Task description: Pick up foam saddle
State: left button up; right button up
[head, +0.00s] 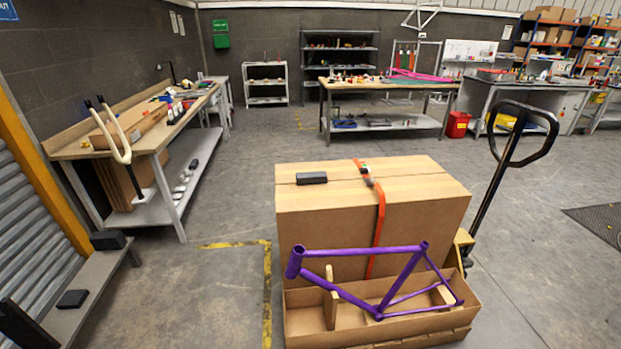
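No piece is clearly recognisable as the foam saddle; several dark blocks could be it. One small black block (311,178) lies flat on top of the large closed cardboard box (330,215), left of its orange strap. A thicker black block (108,240) sits at the far end of the low grey bench (90,285) at left. A flatter black block (72,299) lies nearer on the same bench. A dark shape (22,326) is cut off at the lower left edge, and I cannot tell what it is. Neither gripper is recognisable in view.
A purple bicycle frame (375,284) rests on wooden supports in an open cardboard tray (305,327) before the box. A pallet jack handle (512,150) rises at right. A wooden workbench (150,142) stands at left. Floor between the low bench and box is clear.

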aim_at(303, 179)
jog(key=i+j+z, duration=0.1)
jog(key=j, duration=0.25)
jog(key=i+j, duration=0.15)
jog(key=j, duration=0.2)
jog(key=i+j+z, duration=0.15)
jog(key=j, duration=0.2)
jog(key=i+j+z, duration=0.1)
jog(key=j, duration=0.25)
jog(key=i+j, duration=0.3)
jog(key=i+j+z, duration=0.15)
jog(key=j, duration=0.25)
jog(key=i+j+z, duration=0.15)
jog(key=i+j, duration=0.2)
jog(key=i+j+z, duration=0.15)
jog(key=i+j, duration=0.2)
jog(key=j, duration=0.2)
jog(key=i+j+z, duration=0.1)
jog(key=i+j, duration=0.25)
jog(key=j, duration=0.2)
